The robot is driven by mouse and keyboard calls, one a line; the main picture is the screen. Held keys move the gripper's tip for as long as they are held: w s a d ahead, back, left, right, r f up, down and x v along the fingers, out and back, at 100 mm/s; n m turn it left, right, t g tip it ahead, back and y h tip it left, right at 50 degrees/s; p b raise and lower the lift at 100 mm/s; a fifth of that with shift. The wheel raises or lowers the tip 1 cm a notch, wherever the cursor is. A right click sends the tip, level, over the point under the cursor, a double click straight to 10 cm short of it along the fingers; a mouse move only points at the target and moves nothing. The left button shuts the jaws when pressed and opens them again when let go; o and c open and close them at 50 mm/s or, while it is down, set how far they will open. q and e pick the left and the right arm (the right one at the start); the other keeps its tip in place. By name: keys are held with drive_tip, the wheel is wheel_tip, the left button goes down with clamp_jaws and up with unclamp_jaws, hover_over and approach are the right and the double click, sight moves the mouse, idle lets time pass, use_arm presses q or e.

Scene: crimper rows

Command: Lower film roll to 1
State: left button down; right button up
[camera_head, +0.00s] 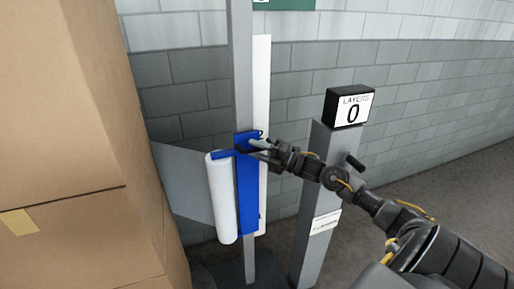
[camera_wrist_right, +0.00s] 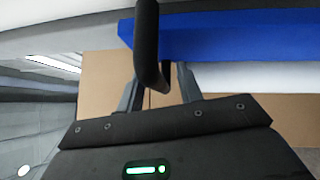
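The white film roll (camera_head: 222,198) hangs upright on the blue carriage (camera_head: 248,190) on a grey mast. The carriage also shows as a blue bar in the right wrist view (camera_wrist_right: 230,35). My right gripper (camera_head: 258,148) is at the carriage's upper part. In the wrist view, a black bent handle (camera_wrist_right: 147,45) reaches down between the spread fingers of my right gripper (camera_wrist_right: 160,80). The handle overlaps the left finger, and a gap shows towards the right finger. Contact is unclear. My left gripper is out of view. I see no readable height mark.
Stacked cardboard boxes (camera_head: 70,100) fill the left side, close to the roll. Open floor lies at the right.

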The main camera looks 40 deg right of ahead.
clamp_jaws()
idle(0.3)
